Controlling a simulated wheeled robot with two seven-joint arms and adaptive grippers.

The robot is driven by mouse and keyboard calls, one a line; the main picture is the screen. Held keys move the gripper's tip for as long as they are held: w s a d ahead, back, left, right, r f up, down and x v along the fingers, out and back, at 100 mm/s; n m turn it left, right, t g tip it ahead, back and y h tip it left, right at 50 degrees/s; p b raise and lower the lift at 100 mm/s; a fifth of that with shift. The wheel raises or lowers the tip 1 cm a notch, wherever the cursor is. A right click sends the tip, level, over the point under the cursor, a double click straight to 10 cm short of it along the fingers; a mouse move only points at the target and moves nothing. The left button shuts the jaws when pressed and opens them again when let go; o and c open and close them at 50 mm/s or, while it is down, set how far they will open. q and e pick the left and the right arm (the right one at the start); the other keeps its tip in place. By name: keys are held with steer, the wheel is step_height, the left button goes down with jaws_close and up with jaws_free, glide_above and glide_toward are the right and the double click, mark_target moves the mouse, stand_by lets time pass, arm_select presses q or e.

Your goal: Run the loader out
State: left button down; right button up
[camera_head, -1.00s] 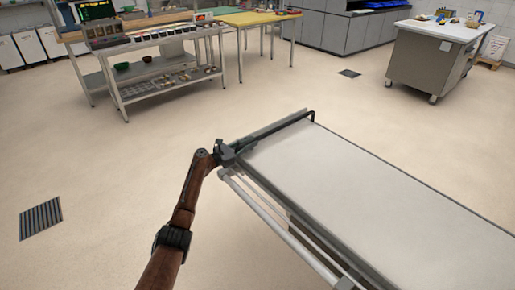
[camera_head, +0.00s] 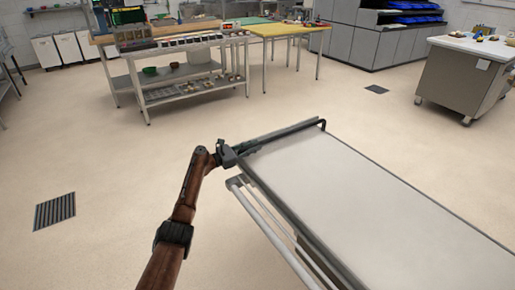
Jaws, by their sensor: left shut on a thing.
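The loader (camera_head: 350,195) is a long flat bed with a pale top and grey metal side rails. It reaches from the lower right toward the middle of the head view. My left gripper (camera_head: 228,155) is at the loader's far left corner, shut on the dark bar along its end. The fingertips are small and partly hidden against the bar. A pale rail (camera_head: 268,232) runs along the loader's left side. My right gripper is not in view.
A steel shelf table (camera_head: 185,93) with bowls and trays stands at the back left, beside a yellow-topped table (camera_head: 280,30). A grey cabinet on wheels (camera_head: 462,80) stands at the right. Floor grates lie at left (camera_head: 55,211) and back. The floor between is clear.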

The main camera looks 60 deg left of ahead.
arm_select(q)
steer(key=shift+a+r, duration=0.25)
steer(key=shift+r, duration=0.15)
steer(key=c, duration=2.2)
jaws_free()
steer(key=shift+f, duration=0.1)
steer(key=o, duration=0.4)
steer(key=shift+f, duration=0.15)
steer(key=shift+c, duration=0.2)
steer(key=shift+f, duration=0.15)
steer(key=s, duration=1.2)
steer(key=shift+a, duration=0.1)
